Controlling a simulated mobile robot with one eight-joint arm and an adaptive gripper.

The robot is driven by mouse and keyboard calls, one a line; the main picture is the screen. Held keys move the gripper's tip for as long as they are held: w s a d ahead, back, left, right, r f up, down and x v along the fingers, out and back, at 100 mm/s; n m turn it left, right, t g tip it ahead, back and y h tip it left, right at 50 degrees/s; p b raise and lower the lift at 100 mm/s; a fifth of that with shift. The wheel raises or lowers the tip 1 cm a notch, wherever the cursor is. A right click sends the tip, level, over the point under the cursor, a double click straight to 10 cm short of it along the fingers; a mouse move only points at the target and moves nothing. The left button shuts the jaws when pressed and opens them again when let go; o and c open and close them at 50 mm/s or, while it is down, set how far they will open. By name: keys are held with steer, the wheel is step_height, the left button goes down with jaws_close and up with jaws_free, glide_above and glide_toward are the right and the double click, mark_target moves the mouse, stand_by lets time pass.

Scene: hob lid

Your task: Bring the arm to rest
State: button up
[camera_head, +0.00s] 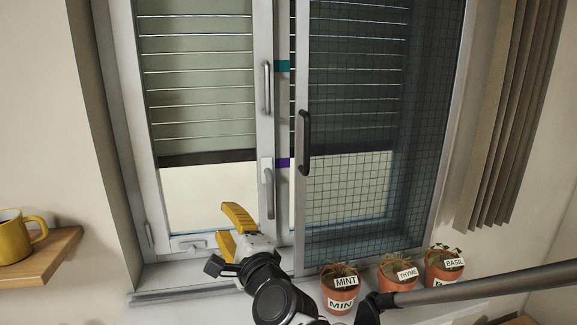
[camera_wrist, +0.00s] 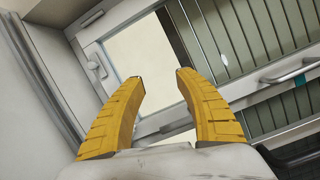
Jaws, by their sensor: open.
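My gripper (camera_head: 228,229) has yellow fingers and is in front of the window's lower middle in the head view. In the wrist view its two fingers (camera_wrist: 160,75) stand wide apart with nothing between them. The window's left sash (camera_head: 263,130) fills the space beyond, with a grey handle (camera_head: 268,192) close to the right of my gripper. I cannot tell from these views whether my gripper touches the frame. My arm reaches up from the bottom of the head view.
A mesh screen (camera_head: 345,190) with a black handle (camera_head: 304,142) covers the right side. Pots of mint (camera_head: 340,287), thyme (camera_head: 398,271) and basil (camera_head: 445,265) stand on the sill, close to my arm. A yellow mug (camera_head: 14,240) sits on a wooden shelf (camera_head: 48,262) at left.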

steer(key=s+d+f+n+g+h, duration=0.3)
steer(key=s+d+f+n, duration=0.1)
steer(key=d, duration=0.6)
steer(key=s+d+f+n+g+h, duration=0.2)
steer(key=s+d+f+n, duration=0.3)
steer(key=s+d, duration=0.4)
steer(key=s+d+f+n+g+h, duration=0.3)
steer(key=s+d+f+n+h, duration=0.1)
steer(key=d, duration=0.9)
steer(key=s+f+n, duration=0.1)
steer(key=s+n, duration=0.1)
steer(key=s, duration=0.1)
steer(key=shift+d+g, duration=0.15)
steer(key=shift+g, duration=0.15)
steer(key=shift+f, duration=0.1)
